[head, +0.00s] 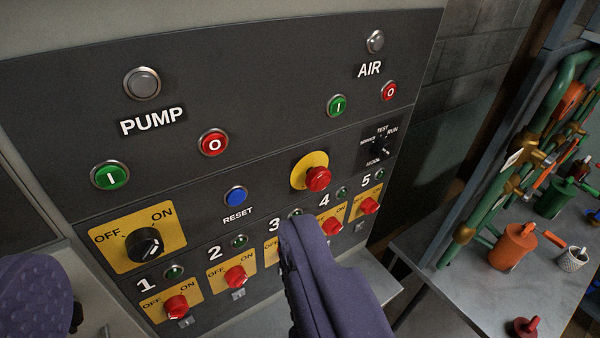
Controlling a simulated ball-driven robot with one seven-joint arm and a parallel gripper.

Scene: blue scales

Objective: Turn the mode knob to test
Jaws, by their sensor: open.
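The mode knob (381,148) is a small dark selector at the right end of the panel. TEST is printed above it, RUN at its upper right and SERVICE at its left. Which way the knob points is hard to tell. My gripper (166,248) is open and empty. One purple finger stands in front of the panel's lower middle, covering part of switch 3. The other finger shows at the lower left edge. Both are apart from the knob, which lies up and right of them.
A red emergency button (318,179) on a yellow disc sits left of the knob. Red rotary switches (369,206) line the row below. A black OFF/ON knob (145,244) is at left. Green pipes (483,195) and a bench with an orange canister (512,247) stand at right.

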